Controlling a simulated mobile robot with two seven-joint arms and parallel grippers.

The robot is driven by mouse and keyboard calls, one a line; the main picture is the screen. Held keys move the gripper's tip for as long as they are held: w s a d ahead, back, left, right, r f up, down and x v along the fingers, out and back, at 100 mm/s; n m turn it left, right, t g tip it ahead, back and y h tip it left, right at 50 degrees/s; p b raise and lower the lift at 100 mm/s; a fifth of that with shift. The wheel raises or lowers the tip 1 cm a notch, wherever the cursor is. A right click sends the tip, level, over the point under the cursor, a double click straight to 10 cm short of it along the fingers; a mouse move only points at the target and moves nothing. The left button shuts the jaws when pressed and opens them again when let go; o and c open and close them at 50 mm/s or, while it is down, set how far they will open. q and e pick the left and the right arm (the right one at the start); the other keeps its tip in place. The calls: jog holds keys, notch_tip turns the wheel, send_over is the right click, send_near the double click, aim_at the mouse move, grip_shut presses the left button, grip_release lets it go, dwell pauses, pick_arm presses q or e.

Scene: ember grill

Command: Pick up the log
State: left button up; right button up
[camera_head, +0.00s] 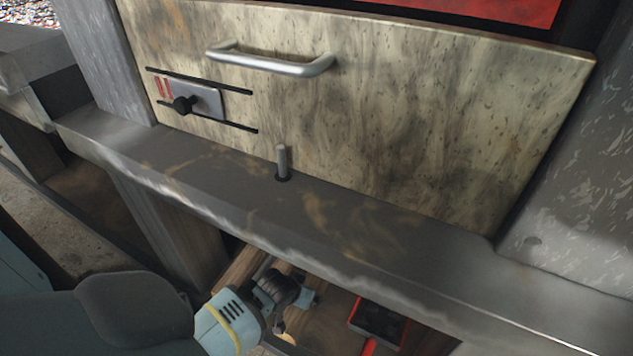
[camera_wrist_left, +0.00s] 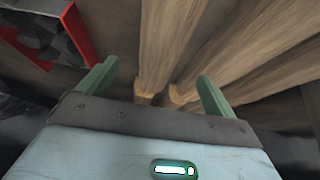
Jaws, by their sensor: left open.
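Several pale wooden logs lie under the grill's front ledge; one log end shows in the head view (camera_head: 238,268). In the left wrist view, one log (camera_wrist_left: 168,40) extends between the two green fingers, and more logs (camera_wrist_left: 250,50) lie to its right. My left gripper (camera_head: 290,298) is low under the ledge at the logs. In the left wrist view my left gripper (camera_wrist_left: 155,84) is open, with a finger on each side of the nearest log end. I cannot tell whether the fingers touch it. My right gripper is not in view.
A red box (camera_wrist_left: 82,38) with dark lumps is close to the left finger; the red box also shows in the head view (camera_head: 355,322). The grey ledge (camera_head: 330,225) overhangs my gripper. Above it are a stone-patterned panel (camera_head: 420,120), a metal handle (camera_head: 270,62) and a peg (camera_head: 282,160).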

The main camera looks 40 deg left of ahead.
pick_arm(q)
jog(key=shift+f, duration=0.1)
jog(key=shift+w+f+b, duration=0.1)
jog(key=shift+f+b, duration=0.25)
jog(key=shift+b, duration=0.05)
jog(key=shift+w+f, duration=0.2)
jog(key=shift+f, duration=0.2)
jog(key=shift+w+a+f+b, duration=0.15)
jog(key=shift+f+b, duration=0.15)
jog(key=shift+b, duration=0.15)
jog(key=shift+w, duration=0.1)
jog(key=shift+w+f+b, duration=0.1)
jog(key=shift+f+b, duration=0.25)
jog(key=shift+f, duration=0.05)
jog(key=b+x, duration=0.3)
jog(key=x, duration=0.1)
jog(key=shift+f, duration=0.2)
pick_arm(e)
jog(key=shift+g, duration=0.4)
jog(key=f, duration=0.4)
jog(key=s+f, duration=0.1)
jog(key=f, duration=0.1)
